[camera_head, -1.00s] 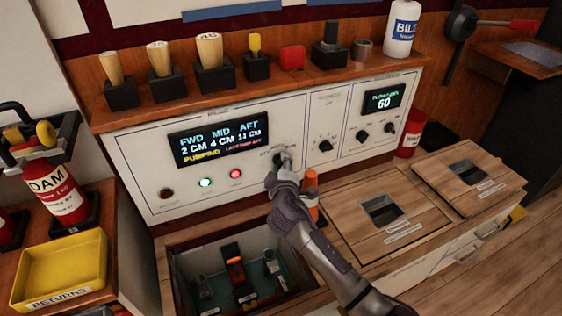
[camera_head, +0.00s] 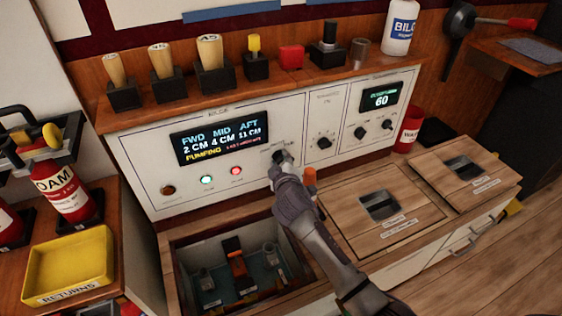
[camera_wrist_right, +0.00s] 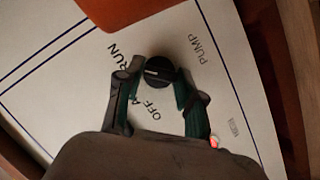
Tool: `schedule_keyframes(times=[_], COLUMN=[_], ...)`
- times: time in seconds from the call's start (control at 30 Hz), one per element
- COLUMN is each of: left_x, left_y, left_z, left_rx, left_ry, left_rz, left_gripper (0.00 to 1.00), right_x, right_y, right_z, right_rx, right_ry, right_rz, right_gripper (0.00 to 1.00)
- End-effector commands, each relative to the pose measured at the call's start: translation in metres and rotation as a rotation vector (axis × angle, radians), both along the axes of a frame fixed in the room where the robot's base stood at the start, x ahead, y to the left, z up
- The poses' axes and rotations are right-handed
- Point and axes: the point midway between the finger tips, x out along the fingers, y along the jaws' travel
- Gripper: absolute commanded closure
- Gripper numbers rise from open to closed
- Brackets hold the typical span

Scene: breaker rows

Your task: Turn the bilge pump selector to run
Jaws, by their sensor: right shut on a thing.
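The bilge panel (camera_head: 135,181) is white, with a dark display reading FWD 2 CM, MID 4 CM, AFT 11 CM and PUMPING. Its black selector knob (camera_wrist_right: 159,72) shows in the right wrist view, with OFF, a partly hidden A label and RUN printed around it and PUMP beside it. The white mark on the knob points left in that view, near RUN; its exact setting is hard to tell. My right gripper (camera_head: 283,159) is shut on the knob, with a finger on each side in the wrist view (camera_wrist_right: 158,84). My left gripper is not in view.
Neighbouring knobs (camera_head: 323,143) sit right of my right gripper. Below is an open bin (camera_head: 176,262) with several fittings. Lidded wooden hatches (camera_head: 350,199) lie to the right. A shelf (camera_head: 230,91) with handled tools runs above.

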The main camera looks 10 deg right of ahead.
Motion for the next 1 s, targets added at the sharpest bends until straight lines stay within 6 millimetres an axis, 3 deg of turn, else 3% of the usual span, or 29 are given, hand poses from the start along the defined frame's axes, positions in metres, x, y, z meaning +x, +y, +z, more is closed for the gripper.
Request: schedule_keyframes(times=[0.03,0.07,0.2,0.63,0.77,1.0], left_x=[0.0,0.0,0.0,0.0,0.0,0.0], left_y=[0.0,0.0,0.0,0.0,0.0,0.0], left_z=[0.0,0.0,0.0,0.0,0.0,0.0], left_rx=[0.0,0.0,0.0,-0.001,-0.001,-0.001], left_ry=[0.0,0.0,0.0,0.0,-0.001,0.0], left_rz=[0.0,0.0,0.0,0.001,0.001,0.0], left_gripper=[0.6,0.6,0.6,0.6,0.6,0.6], right_x=[-0.001,-0.001,0.0,-0.007,-0.025,-0.074], right_y=[0.001,0.001,0.001,0.001,0.003,0.007], right_z=[-0.001,-0.001,-0.001,0.001,0.006,0.019], right_rx=[0.004,0.004,0.002,0.002,0.001,0.003], right_ry=[0.002,0.002,0.002,0.001,0.001,0.002], right_rz=[0.0,0.0,0.0,0.0,0.001,0.001], right_gripper=[0.97,0.61,0.37,0.37,0.37,0.37])
